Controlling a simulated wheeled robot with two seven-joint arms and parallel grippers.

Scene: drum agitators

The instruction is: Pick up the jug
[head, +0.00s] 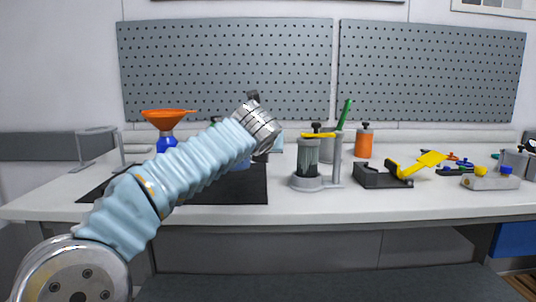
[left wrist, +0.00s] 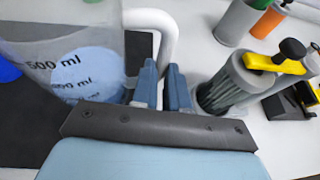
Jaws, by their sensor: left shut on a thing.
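The clear jug (left wrist: 65,65) with dark "500 ml" markings and a pale blue patch fills the upper left of the left wrist view. Its white curved handle (left wrist: 152,22) bends down between the two blue fingers of my left gripper (left wrist: 166,88). The gripper is shut on that handle, with the jug's body to the left of the fingers. In the head view my left arm reaches over the counter and hides the gripper and most of the jug. My right gripper is not in view.
Right of the gripper stands a grey cylinder device with a yellow lever (head: 308,155). Further right are an orange bottle (head: 364,142) and a black stand with a yellow piece (head: 385,178). A blue bottle with an orange funnel (head: 168,116) stands left. The counter's front strip (head: 400,208) is clear.

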